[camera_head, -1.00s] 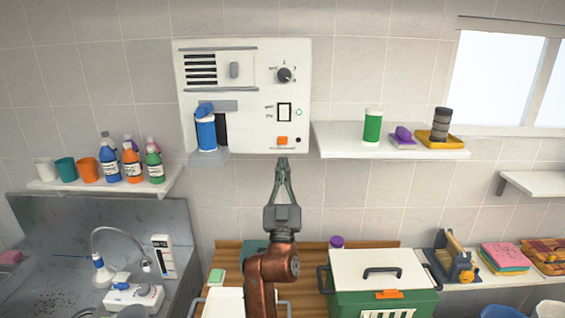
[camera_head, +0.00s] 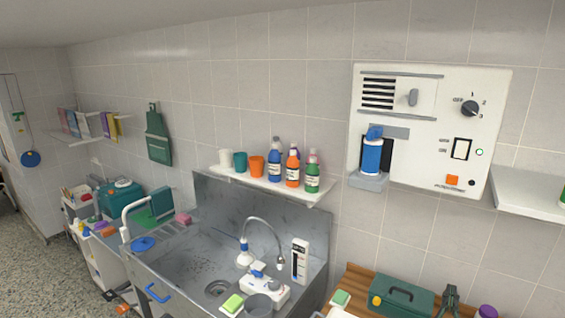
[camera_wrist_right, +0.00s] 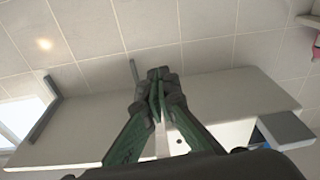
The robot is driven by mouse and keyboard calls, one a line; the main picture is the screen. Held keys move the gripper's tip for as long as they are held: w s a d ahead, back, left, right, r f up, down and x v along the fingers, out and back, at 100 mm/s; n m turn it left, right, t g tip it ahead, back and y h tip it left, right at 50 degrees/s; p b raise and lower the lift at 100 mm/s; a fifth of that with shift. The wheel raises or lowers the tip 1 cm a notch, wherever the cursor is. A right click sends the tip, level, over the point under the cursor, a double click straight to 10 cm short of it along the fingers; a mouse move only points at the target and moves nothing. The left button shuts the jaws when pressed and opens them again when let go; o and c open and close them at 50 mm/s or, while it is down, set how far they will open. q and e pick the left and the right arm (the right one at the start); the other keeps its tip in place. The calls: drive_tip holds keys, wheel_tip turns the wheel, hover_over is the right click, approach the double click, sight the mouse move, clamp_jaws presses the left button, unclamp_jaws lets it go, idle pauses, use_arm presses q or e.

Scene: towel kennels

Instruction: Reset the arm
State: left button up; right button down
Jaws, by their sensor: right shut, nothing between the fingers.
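My right gripper (camera_head: 450,289) shows at the lower right edge of the head view, below the white wall panel (camera_head: 485,90). Its fingers are together and empty, and it stands apart from the panel. In the right wrist view the closed fingertips (camera_wrist_right: 160,75) meet in front of a pale surface (camera_wrist_right: 225,95) that I cannot name for sure. Most of my right arm is out of the head view. My left gripper is not in view.
A green toolbox (camera_head: 400,296) sits on the wooden counter just left of my right gripper. A wall shelf (camera_head: 530,202) is up to the right. The sink (camera_head: 215,250) and a shelf of bottles and cups (camera_head: 245,178) are to the left.

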drive_tip(key=s+a+f+n+g+y, duration=0.1)
drive_tip(key=s+f+g+y, duration=0.1)
drive_tip(key=s+f, duration=0.5)
drive_tip(key=s+a+f+n+g+y, duration=0.1)
drive_tip(key=s+f+g+y, duration=0.15)
drive_tip(key=f, duration=0.85)
drive_tip(key=s+a+f+n+g+y, duration=0.15)
drive_tip(key=s+f, duration=0.35)
drive_tip(key=f, duration=0.5)
drive_tip(key=s+a+f+n+g+y, duration=0.1)
drive_tip(key=s+a+f+g, duration=0.2)
drive_tip(key=s, duration=0.4)
drive_tip(key=s+a+f+g+y, duration=0.1)
drive_tip(key=s+a+f+g, duration=0.15)
drive_tip(key=s+f, duration=0.45)
drive_tip(key=s+a+f+n+g+y, duration=0.1)
drive_tip(key=s+a+f+g+y, duration=0.15)
drive_tip(key=s, duration=0.55)
drive_tip(key=s+a+f+x, duration=0.1)
drive_tip(key=s+x, duration=0.2)
drive_tip(key=x, duration=1.1)
drive_tip(key=s+a+x, duration=0.1)
drive_tip(key=s+x, duration=0.2)
drive_tip(key=x, duration=1.1)
drive_tip(key=s+f+n+g, duration=0.1)
drive_tip(key=s+f, duration=1.8)
drive_tip(key=s, duration=0.1)
drive_tip(key=shift+s+f+g, duration=0.25)
drive_tip(key=shift+f+g, duration=0.05)
drive_tip(key=shift+d, duration=0.1)
